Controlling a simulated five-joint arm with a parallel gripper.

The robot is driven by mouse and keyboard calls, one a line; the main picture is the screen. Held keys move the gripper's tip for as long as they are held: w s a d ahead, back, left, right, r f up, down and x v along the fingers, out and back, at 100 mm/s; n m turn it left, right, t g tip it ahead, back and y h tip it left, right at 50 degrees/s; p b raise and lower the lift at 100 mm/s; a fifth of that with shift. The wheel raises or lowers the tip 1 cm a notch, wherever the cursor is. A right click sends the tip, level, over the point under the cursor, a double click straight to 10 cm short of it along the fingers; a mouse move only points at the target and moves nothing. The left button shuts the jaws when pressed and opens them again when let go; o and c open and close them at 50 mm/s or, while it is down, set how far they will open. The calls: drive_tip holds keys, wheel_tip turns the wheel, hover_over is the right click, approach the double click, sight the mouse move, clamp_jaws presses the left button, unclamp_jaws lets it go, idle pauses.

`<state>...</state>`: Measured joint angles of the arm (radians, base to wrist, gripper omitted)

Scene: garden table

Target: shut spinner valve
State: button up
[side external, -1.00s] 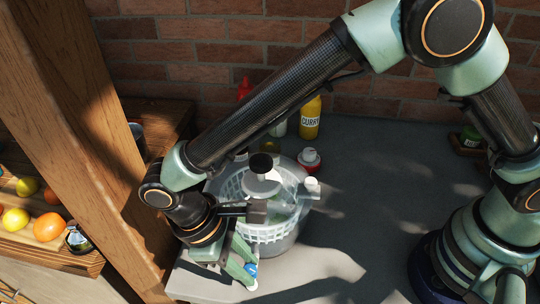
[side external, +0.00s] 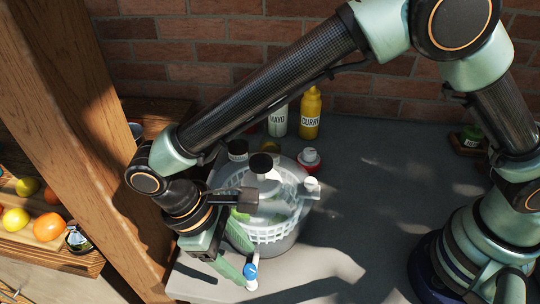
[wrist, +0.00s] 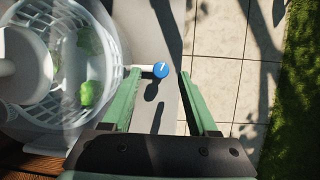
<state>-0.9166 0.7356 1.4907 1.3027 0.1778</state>
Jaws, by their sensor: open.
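The salad spinner (side external: 285,228) is a clear bowl with a white basket, a lid and a dark-topped knob. It stands at the table's left front, with green leaves inside. Its valve is a small round blue knob (wrist: 161,69) with a pale line across it, on a short white spout (wrist: 143,68); the blue knob also shows in the side view (side external: 250,271). My gripper (wrist: 159,74) is open, its two green fingers on either side of the blue knob in the wrist view. Gaps show on both sides, the left one partly crossed by the spout. Height over the knob is unclear.
A mayo bottle (side external: 277,121), a yellow curry bottle (side external: 311,114) and a red-and-white container (side external: 309,160) stand behind the spinner. A wooden post (side external: 95,130) rises close to my wrist on the left. The grey table (side external: 375,200) is clear to the right.

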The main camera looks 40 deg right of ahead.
sight(250, 269)
drive_tip(key=v, duration=0.9)
drive_tip(key=shift+r, duration=0.3)
drive_tip(key=shift+a, duration=0.15)
drive_tip(key=shift+c, duration=0.3)
drive_tip(key=shift+c, duration=1.1)
drive_tip(key=s+d+n+t+y, duration=0.3)
drive_tip(key=d+n, duration=0.1)
drive_tip(key=n, duration=0.1)
wheel_tip(250, 269, down, 11)
drive_tip(key=shift+s+f, duration=0.1)
clamp_jaws()
